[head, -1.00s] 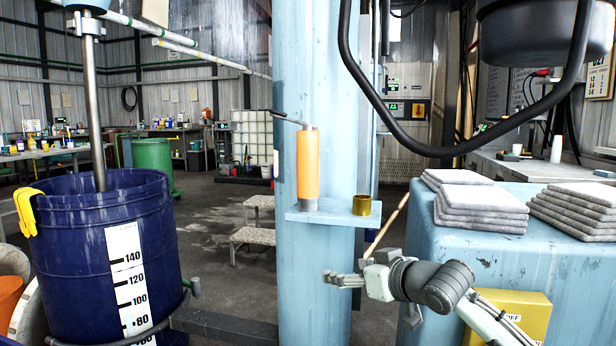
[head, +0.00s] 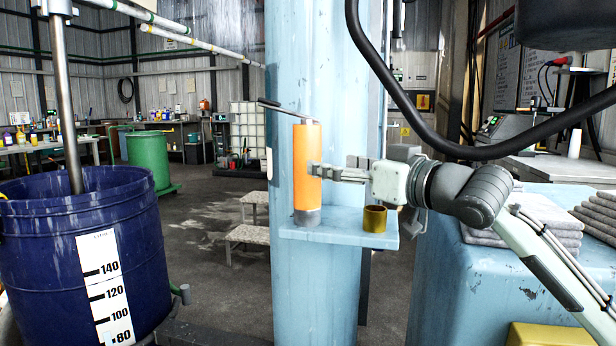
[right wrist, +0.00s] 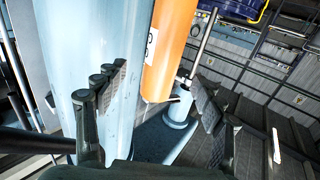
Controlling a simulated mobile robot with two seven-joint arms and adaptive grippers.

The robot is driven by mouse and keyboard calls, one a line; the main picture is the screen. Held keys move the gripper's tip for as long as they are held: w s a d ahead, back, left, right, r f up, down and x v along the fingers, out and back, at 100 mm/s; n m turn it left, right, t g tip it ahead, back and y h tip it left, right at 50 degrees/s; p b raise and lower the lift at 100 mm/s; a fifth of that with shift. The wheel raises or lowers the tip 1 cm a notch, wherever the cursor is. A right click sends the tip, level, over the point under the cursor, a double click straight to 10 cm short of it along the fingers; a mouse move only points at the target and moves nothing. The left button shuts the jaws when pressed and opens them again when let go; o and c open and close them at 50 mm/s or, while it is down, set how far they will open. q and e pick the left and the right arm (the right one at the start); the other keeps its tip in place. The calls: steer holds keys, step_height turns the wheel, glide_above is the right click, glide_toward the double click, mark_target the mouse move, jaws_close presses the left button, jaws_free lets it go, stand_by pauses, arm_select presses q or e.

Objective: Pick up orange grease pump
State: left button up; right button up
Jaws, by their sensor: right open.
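The orange grease pump (head: 306,165) stands upright on a small light-blue shelf (head: 340,240) fixed to the blue column. It has a dark base and a lever handle pointing left from its top. In the right wrist view the pump (right wrist: 165,52) shows between the open fingers (right wrist: 160,82), beyond the tips. Whether a finger touches it I cannot tell. My left gripper is out of view.
A small brass cup (head: 374,219) stands on the shelf just right of the pump, below my right gripper. The blue column (head: 325,60) rises behind. A dark blue barrel (head: 150,260) is at left; stacked grey cloths (head: 530,225) lie at right. A black hose (head: 450,148) hangs above my arm.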

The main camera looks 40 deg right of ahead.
mark_target(318, 160)
steer(key=shift+w+d+r, duration=0.1)
steer(key=shift+w, duration=0.15)
steer(key=shift+w+a, duration=0.25)
steer(key=shift+w, duration=1)
steer(key=w, duration=0.1)
steer(key=w+p, duration=0.1)
steer(key=w, duration=0.2)
steer(key=shift+a+p, duration=0.35)
steer(key=shift+w+f, duration=0.3)
steer(key=shift+w, duration=0.15)
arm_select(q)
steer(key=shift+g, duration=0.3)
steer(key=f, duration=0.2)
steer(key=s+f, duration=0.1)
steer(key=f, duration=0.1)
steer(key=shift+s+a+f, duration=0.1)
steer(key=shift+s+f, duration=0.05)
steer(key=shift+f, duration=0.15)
arm_select(e)
steer(key=shift+c, duration=0.5)
steer(key=c, duration=1)
steer(key=shift+r, duration=0.15)
steer(key=shift+c, duration=1.3)
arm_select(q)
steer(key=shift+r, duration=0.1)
